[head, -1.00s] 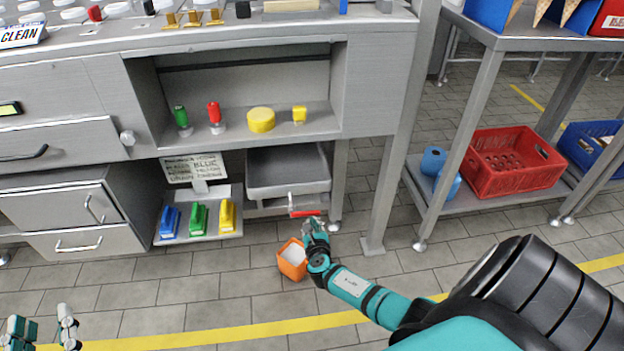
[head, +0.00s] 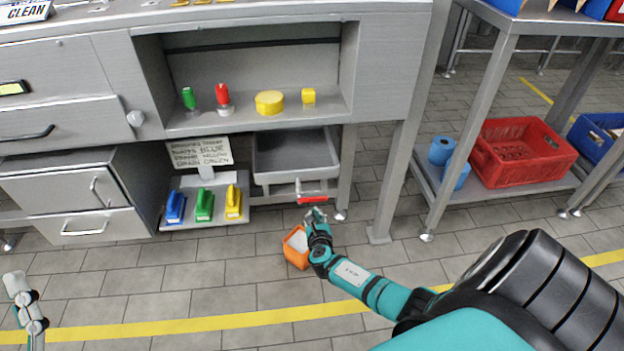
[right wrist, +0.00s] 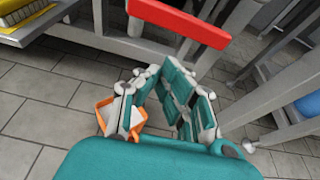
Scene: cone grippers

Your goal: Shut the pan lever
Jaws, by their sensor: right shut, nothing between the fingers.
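The pan (head: 295,158) is a grey metal basin under the counter, at the middle of the head view. Its lever has a red handle (head: 312,199) at the front, below the pan.
An orange container (head: 296,247) with white inside stands on the floor beside my right gripper. A table leg (head: 393,182) and a rack with a red crate (head: 520,160) stand right.

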